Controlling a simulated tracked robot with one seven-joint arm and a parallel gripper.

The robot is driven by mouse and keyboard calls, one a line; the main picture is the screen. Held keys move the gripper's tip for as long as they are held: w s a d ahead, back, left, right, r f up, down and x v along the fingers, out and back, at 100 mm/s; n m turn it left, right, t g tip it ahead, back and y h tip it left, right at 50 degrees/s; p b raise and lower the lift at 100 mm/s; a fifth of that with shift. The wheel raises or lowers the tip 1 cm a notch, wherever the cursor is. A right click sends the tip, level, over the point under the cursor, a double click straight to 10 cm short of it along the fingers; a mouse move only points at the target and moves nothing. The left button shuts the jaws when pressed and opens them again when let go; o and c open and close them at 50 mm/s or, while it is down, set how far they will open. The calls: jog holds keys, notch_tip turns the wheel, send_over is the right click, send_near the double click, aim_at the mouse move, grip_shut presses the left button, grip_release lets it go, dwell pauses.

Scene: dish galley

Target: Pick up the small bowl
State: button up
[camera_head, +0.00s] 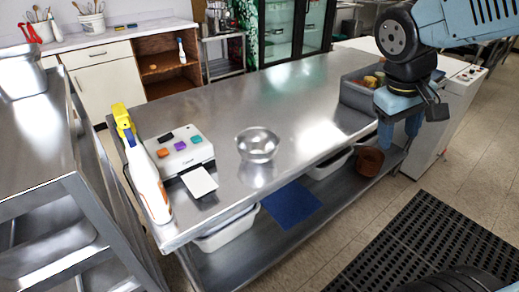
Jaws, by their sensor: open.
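A small clear, shiny bowl (257,145) sits upright on the steel table (290,95), near the middle of its front half. It looks empty. My gripper (400,133) hangs at the right, fingers pointing down, by the table's right end and well to the right of the bowl. Its blue fingers are apart, and I see nothing between them.
A spray bottle (148,180) with a yellow head and a white device (180,150) with coloured pieces stand left of the bowl. A grey bin (355,93) stands at the right end. The steel between bowl and bin is clear. A brown pot (369,161) is on the lower shelf.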

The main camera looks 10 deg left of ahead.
jog(key=w+a+f+n+h, duration=0.3)
jog(key=w+a+f+n, duration=0.1)
jog(key=a, duration=0.4)
jog(key=n+t+h, duration=0.2)
jog(key=n+t, duration=0.9)
send_near(272, 152)
jog(key=x, duration=1)
jog(key=shift+c, duration=0.5)
jog(key=shift+r, duration=0.1)
grip_shut()
